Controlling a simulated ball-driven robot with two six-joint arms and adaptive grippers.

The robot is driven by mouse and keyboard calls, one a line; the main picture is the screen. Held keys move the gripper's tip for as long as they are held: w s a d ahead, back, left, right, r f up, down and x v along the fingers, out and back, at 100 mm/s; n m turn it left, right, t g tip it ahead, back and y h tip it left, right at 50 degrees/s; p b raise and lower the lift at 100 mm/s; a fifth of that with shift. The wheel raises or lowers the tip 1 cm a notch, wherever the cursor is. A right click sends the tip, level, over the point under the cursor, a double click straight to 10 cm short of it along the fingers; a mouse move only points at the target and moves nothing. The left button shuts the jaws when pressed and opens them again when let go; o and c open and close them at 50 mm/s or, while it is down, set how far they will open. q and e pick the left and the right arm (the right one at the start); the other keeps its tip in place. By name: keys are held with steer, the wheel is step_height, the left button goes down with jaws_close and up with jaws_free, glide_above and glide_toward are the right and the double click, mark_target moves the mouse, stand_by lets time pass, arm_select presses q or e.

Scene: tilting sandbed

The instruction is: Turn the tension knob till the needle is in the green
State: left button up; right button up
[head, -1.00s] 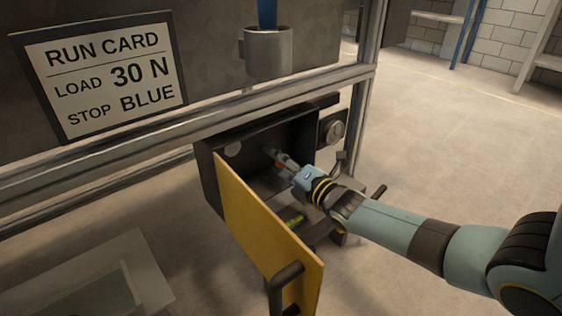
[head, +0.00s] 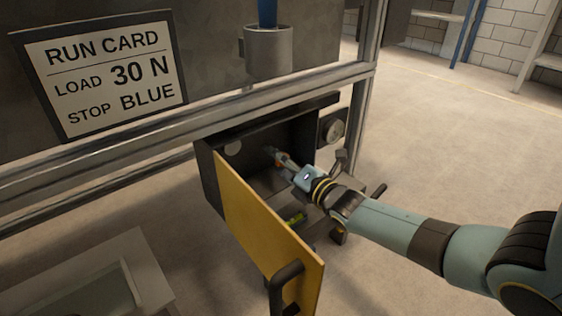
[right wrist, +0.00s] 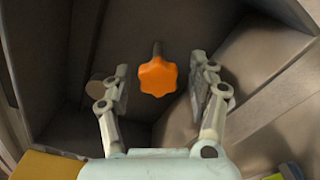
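The orange lobed tension knob (right wrist: 157,77) sits on a short shaft inside the dark box in the right wrist view. My right gripper (right wrist: 160,84) is open, with one finger on each side of the knob and gaps between. In the head view my right gripper (head: 277,158) reaches into the open box (head: 208,178), and its fingers mostly hide the knob. A round dial (head: 333,130) is on the box's right side, too small to read needle or green zone. My left gripper is not in view.
The yellow door (head: 262,232) hangs open in front of the box, with a black handle (head: 287,274). A run card (head: 103,75) reads load 30 N, stop blue. A grey cup (head: 268,52) is above. A pale panel (head: 150,262) lies lower left. Floor at right is clear.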

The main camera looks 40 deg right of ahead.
steer(key=s, duration=1.2)
steer(key=shift+d, duration=0.45)
